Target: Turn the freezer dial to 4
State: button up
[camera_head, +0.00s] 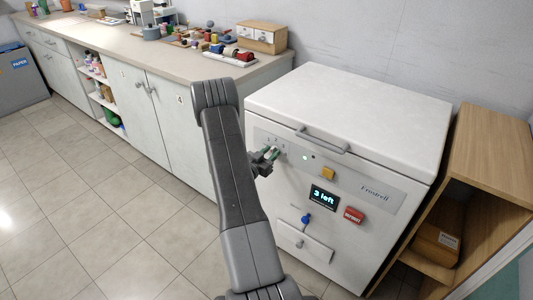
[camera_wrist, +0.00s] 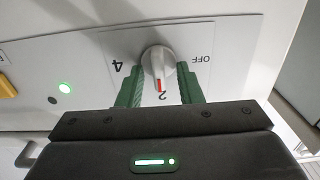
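The freezer (camera_head: 340,115) is a white chest with its lid closed, on the right in the head view. Its dial (camera_wrist: 158,62) is a white round knob with a red pointer mark. In the wrist view the red mark points at the upside-down 2; the 4 is to its left and OFF to its right. My gripper (camera_wrist: 163,95) has green fingers, one on each side of the dial. The fingers look spread, with a gap between them and the knob. In the head view my gripper (camera_head: 269,153) is at the panel's left end and hides the dial.
The freezer panel also carries a green light (camera_wrist: 64,88) and a yellow part (camera_head: 328,173). Below are a display reading "3 left" (camera_head: 323,197), a red tag (camera_head: 354,215) and a blue part (camera_head: 306,219). A wooden shelf (camera_head: 493,150) stands at the right, a counter (camera_head: 180,60) at the left.

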grip_shut()
jog(key=shift+f+b, duration=0.15)
jog(key=shift+b, duration=0.4)
